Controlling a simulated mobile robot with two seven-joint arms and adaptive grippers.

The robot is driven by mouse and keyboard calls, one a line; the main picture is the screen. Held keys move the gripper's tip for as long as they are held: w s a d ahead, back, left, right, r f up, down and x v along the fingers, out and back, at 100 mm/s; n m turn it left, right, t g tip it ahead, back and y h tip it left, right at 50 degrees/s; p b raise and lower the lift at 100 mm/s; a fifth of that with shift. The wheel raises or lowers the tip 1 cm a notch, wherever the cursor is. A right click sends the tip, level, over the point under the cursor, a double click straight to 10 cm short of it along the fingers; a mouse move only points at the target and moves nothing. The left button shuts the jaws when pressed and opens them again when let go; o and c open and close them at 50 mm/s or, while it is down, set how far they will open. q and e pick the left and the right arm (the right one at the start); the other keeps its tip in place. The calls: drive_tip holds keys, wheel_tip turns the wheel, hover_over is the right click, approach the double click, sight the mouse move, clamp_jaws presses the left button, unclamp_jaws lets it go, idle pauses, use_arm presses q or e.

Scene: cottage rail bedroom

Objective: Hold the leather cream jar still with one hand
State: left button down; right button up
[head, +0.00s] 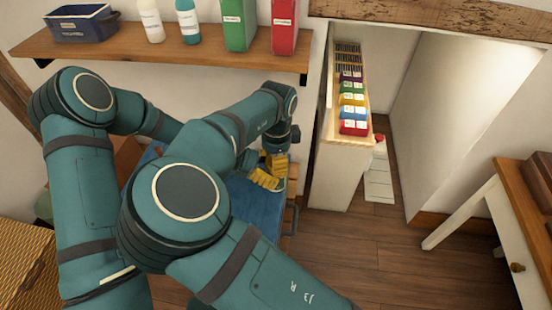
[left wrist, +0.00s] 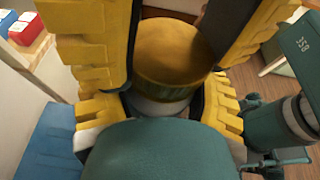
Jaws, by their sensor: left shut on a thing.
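In the left wrist view, the leather cream jar (left wrist: 178,48) shows a round, tan-yellow top with a darker ribbed edge below it. Pale material shows under that edge. My left gripper (left wrist: 170,60) has chunky yellow fingers on both sides of the jar and is shut on it. My teal housing covers the lower middle of that view and hides the jar's lower part. In the head view, yellow gripper fingers show beside the blue surface; I cannot tell which arm they belong to, and the jar is hidden there. I cannot tell my right gripper's state.
A blue-topped surface (head: 238,203) lies under my arms. A wooden shelf (head: 180,50) with bottles and bins hangs above. A pale unit (head: 332,168) with a row of coloured packets stands to the right. A white-legged desk (head: 500,240) is far right.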

drive_tip(key=shift+n, duration=2.3)
drive_tip(key=shift+r, duration=0.2)
drive_tip(key=shift+r, duration=0.95)
drive_tip(key=shift+r, duration=2)
